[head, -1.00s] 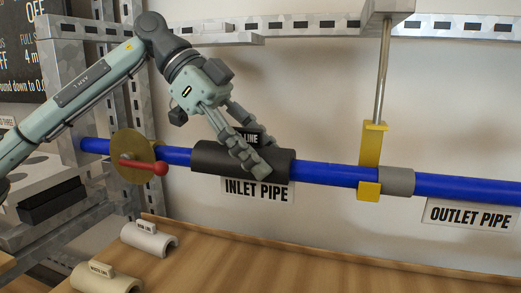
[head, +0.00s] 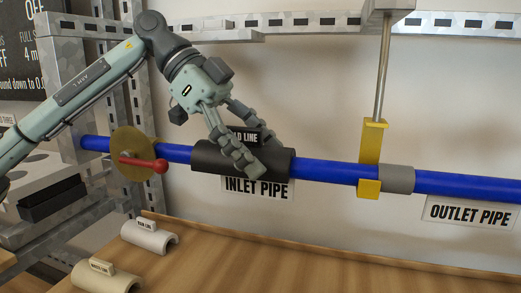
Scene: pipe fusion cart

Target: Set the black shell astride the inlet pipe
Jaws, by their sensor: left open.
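The black shell (head: 212,159) sits on the blue inlet pipe (head: 325,172), above the INLET PIPE sign (head: 257,189). It covers the pipe's top and front and lies in line with it. A small black label tab ending in "LINE" (head: 248,136) stands on its top, partly hidden by a finger. My left gripper (head: 262,158) is open, with one finger in front of the shell and the other behind the tab. Whether the fingers touch the shell I cannot tell. My right gripper is not in view.
A red-handled valve (head: 150,165) with a brass disc is left of the shell. A yellow hanger (head: 371,150) and grey coupling (head: 397,180) are to the right. A white shell (head: 150,238) and a cream shell (head: 104,277) lie on the wooden bench (head: 270,265), otherwise clear.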

